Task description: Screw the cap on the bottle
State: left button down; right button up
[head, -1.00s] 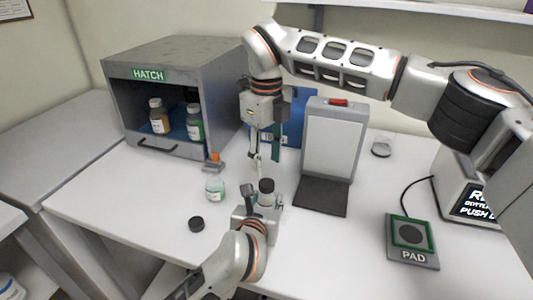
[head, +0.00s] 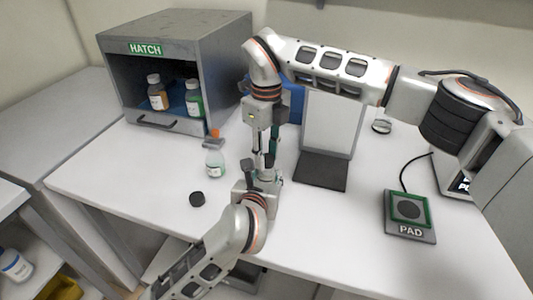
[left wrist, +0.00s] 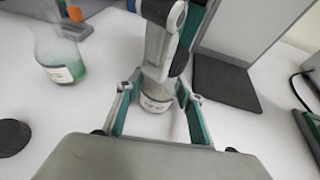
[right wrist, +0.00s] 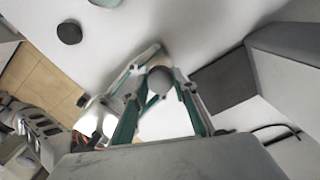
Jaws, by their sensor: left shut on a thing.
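My left gripper (left wrist: 160,100) is shut on a small bottle (left wrist: 154,103) with a white label, held upright low over the table. My right gripper (right wrist: 158,75) points down from above, directly over that bottle. Its fingers stand on either side of a dark round cap (right wrist: 160,79) at the bottle's top; whether they press on it cannot be made out. In the head view the two grippers overlap and hide the cap. A loose black cap (head: 197,199) lies on the table to the left, and it also shows in the right wrist view (right wrist: 69,33).
A bottle with green liquid (head: 215,165) stands left of my grippers, near a small stand with an orange part (head: 214,133). The hatch box (head: 170,122) holds two bottles. A grey panel (head: 328,125) and the pad (head: 410,228) are to the right.

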jog(key=shift+m, duration=1)
jog(key=shift+c, duration=0.6)
jog(key=o, duration=1.3)
notch_tip(320, 180, up, 12)
pick_arm(q)
jog(key=c, duration=1.3)
grip_release()
jog(key=shift+o, duration=0.2)
